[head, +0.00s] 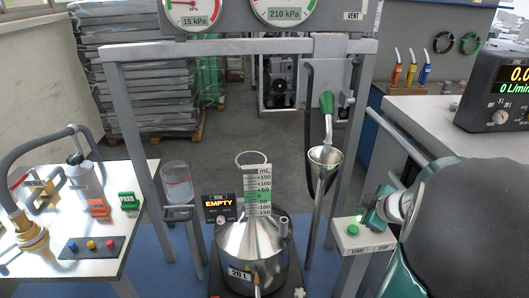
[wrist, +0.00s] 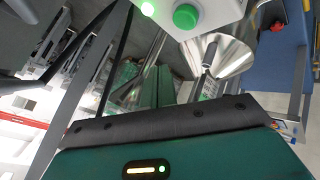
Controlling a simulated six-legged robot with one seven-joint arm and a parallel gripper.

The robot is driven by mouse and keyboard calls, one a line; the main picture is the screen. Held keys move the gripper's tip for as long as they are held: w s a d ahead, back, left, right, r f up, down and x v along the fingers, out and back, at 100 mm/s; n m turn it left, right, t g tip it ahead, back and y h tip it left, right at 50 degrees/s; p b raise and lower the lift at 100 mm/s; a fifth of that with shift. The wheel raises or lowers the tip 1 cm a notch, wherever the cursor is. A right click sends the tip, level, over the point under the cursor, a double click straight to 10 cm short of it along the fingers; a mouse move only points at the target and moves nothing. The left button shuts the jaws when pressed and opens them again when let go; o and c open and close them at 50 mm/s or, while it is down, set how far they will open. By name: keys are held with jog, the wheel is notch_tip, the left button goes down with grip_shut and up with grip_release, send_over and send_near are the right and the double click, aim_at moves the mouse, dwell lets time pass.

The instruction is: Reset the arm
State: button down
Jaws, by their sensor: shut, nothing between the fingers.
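My arm comes in from the right in the head view, with a large dark and green link close to the camera. My gripper (head: 374,218) is at its far end, beside the white START/STOP box (head: 352,244). It is shut and holds nothing. I cannot tell whether it touches the box. In the wrist view, my teal gripper body with a black padded edge fills the bottom. The green button (wrist: 185,16) and a lit green lamp (wrist: 147,8) on the box show just beyond it.
A steel 20 L vessel (head: 252,262) stands in the grey frame (head: 240,47), its display reading EMPTY. A funnel (head: 325,156) and green-handled nozzle (head: 327,104) stand left of my gripper. A bench (head: 425,112) with a flow meter (head: 497,92) is right. A left table (head: 75,205) carries fittings.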

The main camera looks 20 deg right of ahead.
jog(key=w+a+r+m+h, duration=0.4)
jog(key=a+r+m+h, duration=0.2)
jog(key=a+r, duration=0.5)
jog(key=s+a+g+y, duration=0.1)
jog(key=s+a+y, duration=0.1)
jog(key=s+a, duration=0.2)
jog(key=s+a+m+g+y, duration=0.1)
jog(key=s+a, duration=0.3)
jog(key=a, duration=0.6)
jog(key=s+a+f+g+y, duration=0.1)
jog(key=s+a+y, duration=0.3)
jog(key=a, duration=0.4)
jog(key=shift+s+m+g, duration=0.3)
jog(key=shift+s+m, duration=0.1)
jog(key=shift+s, duration=0.15)
jog(key=shift+d, duration=0.1)
